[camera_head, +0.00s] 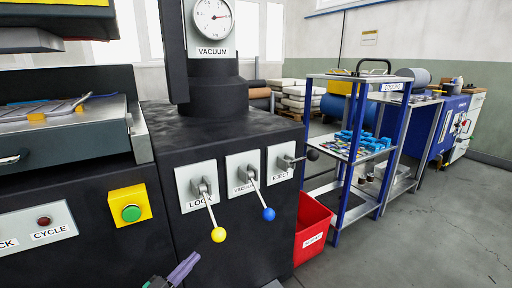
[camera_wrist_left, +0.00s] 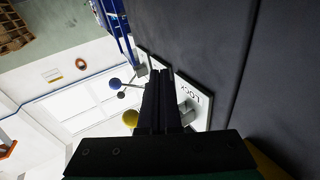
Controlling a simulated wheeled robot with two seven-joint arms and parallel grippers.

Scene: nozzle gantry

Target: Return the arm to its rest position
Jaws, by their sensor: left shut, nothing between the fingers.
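My left gripper (camera_head: 186,268) shows at the bottom of the head view, in front of the black machine front (camera_head: 130,235), below the LOCK lever. Its fingers are shut and empty; in the left wrist view the two dark fingers (camera_wrist_left: 161,78) lie together. The LOCK lever's yellow knob (camera_head: 218,235) hangs down, a little right of and above the gripper, apart from it in the head view. The VACUUM lever's blue knob (camera_head: 268,214) also points down. The EJECT lever's dark knob (camera_head: 313,155) points right. My right gripper is not in view.
A green button (camera_head: 131,213) on a yellow box and a CYCLE panel (camera_head: 35,228) are on the left. A vacuum gauge (camera_head: 212,17) stands above. A red bin (camera_head: 312,232) and a blue-framed shelf (camera_head: 345,172) stand on the right. The floor (camera_head: 440,240) beyond is clear.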

